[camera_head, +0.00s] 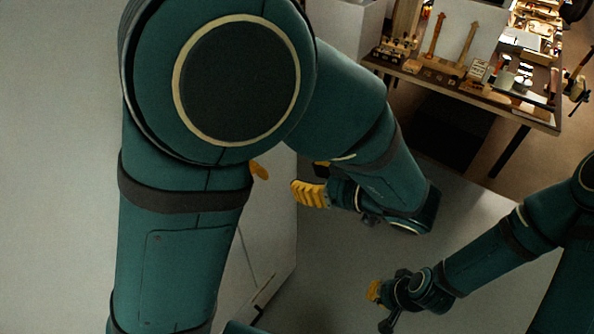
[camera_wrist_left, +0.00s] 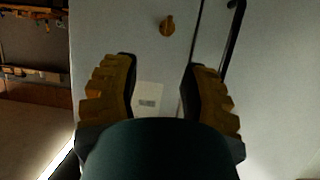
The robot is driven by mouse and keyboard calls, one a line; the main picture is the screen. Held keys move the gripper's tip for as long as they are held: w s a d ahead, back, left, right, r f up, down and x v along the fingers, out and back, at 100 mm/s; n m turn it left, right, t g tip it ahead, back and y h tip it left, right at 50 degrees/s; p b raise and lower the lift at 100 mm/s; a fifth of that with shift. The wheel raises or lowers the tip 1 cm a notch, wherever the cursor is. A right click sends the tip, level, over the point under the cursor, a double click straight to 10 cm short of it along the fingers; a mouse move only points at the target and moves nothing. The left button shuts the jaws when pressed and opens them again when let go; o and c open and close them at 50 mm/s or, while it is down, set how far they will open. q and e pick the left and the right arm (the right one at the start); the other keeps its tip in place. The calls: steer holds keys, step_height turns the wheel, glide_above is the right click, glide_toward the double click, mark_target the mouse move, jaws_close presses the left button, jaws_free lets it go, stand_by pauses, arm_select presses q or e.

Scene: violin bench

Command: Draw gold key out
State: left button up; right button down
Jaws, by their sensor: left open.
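The gold key (camera_wrist_left: 167,25) sticks out of a pale cabinet front (camera_wrist_left: 100,25) in the left wrist view. It appears ahead of the fingertips, between their lines and apart from them. In the head view, a small gold piece that looks like the key (camera_head: 259,170) shows beside my arm, partly hidden by it. My left gripper (camera_head: 308,180) is open and empty, its yellow ribbed fingers pointing left toward the cabinet; both fingers show in the wrist view (camera_wrist_left: 160,62). My right gripper (camera_head: 375,291) is low at the right, away from the cabinet; its opening cannot be made out.
A dark bar handle (camera_wrist_left: 235,40) is right of the key beside a dark seam. A pale label (camera_wrist_left: 149,98) is on the front below the key. A workbench (camera_head: 470,95) with violin parts and tools stands at the back right. Grey floor is clear between my arms.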

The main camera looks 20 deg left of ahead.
arm_select(q)
steer(key=shift+g, duration=0.3)
steer(key=b+x, duration=0.1)
steer(key=x, duration=0.7)
steer(key=b+x, duration=0.1)
steer(key=x, duration=0.4)
steer(key=shift+s+a+r+b, duration=0.3)
steer(key=shift+s+a+b, duration=0.05)
jaws_close()
